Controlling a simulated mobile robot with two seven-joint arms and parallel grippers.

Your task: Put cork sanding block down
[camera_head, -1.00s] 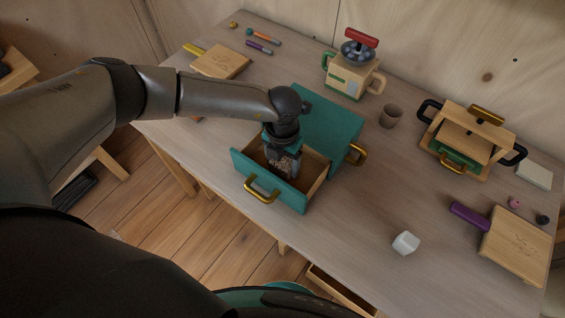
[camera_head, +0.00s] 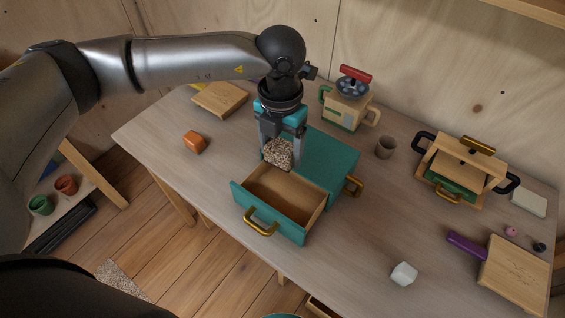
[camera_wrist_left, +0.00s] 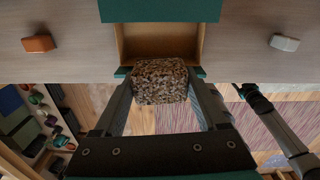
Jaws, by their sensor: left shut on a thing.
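The cork sanding block (camera_head: 279,153) is a speckled brown block held between the fingers of my left gripper (camera_head: 280,146). In the head view it hangs above the back part of an open teal drawer (camera_head: 268,229), beside the teal box body (camera_head: 322,160). The visible part of the drawer is empty. In the left wrist view the cork block (camera_wrist_left: 160,81) sits between both fingertips, with the wooden drawer interior (camera_wrist_left: 160,44) behind it.
An orange block (camera_head: 195,142) lies left of the drawer and a white block (camera_head: 404,273) lies to the right. Bare table (camera_head: 345,235) lies right of the drawer.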

